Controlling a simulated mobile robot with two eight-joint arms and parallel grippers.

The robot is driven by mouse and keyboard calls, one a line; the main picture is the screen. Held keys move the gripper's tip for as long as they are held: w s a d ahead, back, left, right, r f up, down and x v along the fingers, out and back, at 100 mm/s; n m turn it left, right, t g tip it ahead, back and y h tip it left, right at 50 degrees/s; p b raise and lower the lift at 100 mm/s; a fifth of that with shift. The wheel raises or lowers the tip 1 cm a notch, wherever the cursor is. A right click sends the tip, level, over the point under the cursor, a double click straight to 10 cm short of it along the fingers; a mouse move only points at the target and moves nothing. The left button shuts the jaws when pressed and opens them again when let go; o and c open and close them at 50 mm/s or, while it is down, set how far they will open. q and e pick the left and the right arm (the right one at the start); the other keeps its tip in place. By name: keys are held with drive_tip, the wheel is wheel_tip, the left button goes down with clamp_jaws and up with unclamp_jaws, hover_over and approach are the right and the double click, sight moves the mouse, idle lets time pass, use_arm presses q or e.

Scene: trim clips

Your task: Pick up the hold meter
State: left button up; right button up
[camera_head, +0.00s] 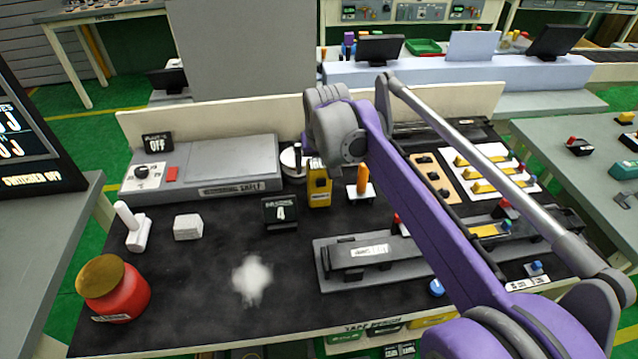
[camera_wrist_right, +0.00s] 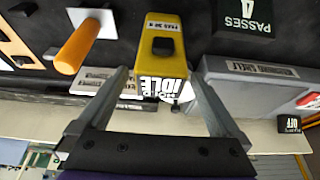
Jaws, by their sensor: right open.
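The hold meter is a yellow, boxy handheld unit with a dark window and a white display. It stands on the black mat near the middle in the head view (camera_head: 319,188). The right wrist view shows it closer (camera_wrist_right: 161,30), with "HOLD IDLE" on its display. My right gripper (camera_wrist_right: 159,80) is open, its two fingers on either side of the meter's display end in that view. I cannot tell whether they touch it. In the head view my right wrist hides the fingers. My left gripper is not in view.
A grey shelf unit (camera_head: 215,165) lies to the left. A red jar (camera_head: 115,290) and white powder patch (camera_head: 252,279) are nearer the front.

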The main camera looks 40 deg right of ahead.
drive_tip(key=shift+c, duration=0.2)
drive_tip(key=c, duration=1.2)
